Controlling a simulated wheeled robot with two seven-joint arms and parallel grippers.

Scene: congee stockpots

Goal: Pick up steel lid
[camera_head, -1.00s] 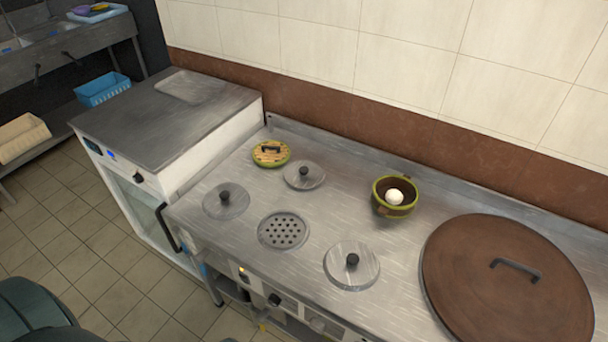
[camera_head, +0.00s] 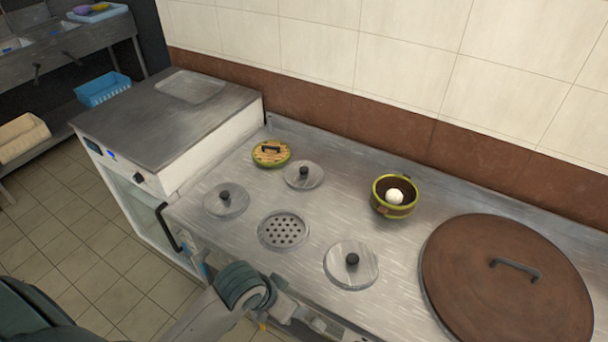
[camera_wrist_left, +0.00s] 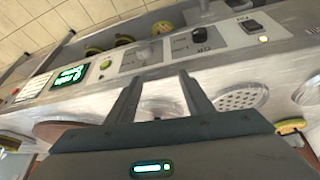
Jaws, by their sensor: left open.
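Several round lids lie on the steel counter top. In the head view three are plain steel with black knobs: one at left (camera_head: 226,199), one at back (camera_head: 304,175) and one nearer the front (camera_head: 352,265). All lie flat. My left arm comes in at the bottom of the head view, below and in front of the counter's front edge. Its gripper tips cannot be made out there. In the left wrist view my left gripper (camera_wrist_left: 160,88) is open, with nothing between its fingers, facing the counter's front panel. My right gripper is not in view.
A perforated steel plate (camera_head: 283,230) sits between the lids. A green-rimmed lid (camera_head: 271,153), a green-rimmed pot (camera_head: 395,197) holding a white ball and a large brown lid (camera_head: 507,280) share the counter. Knobs and a display (camera_wrist_left: 68,77) line the front panel.

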